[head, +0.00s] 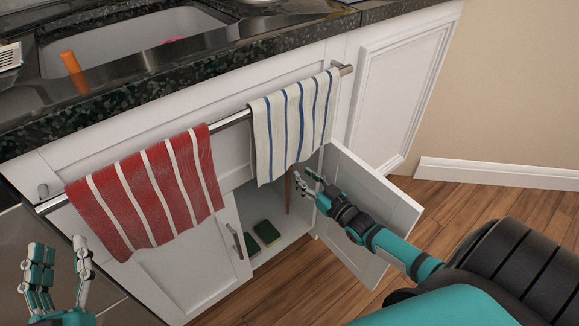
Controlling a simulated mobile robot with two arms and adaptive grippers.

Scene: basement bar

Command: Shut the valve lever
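I cannot make out the valve lever. A reddish-brown upright pipe (288,192) shows inside the open sink cabinet, below the blue-striped towel. My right gripper (306,182) is at the cabinet opening, just right of the pipe, beside the open white door (382,205). Its fingers look spread and I see nothing between them. Whether it touches anything is unclear. My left gripper (60,262) is at the lower left, in front of the cabinets, open and empty. The towels and the cabinet front hide most of the cabinet's inside.
A red striped towel (150,195) and a blue-striped white towel (291,127) hang on a metal bar (231,120) across the cabinet front. The left door (190,270) looks closed. Green sponges (267,232) lie on the cabinet floor. A dark counter (190,80) with a sink is above.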

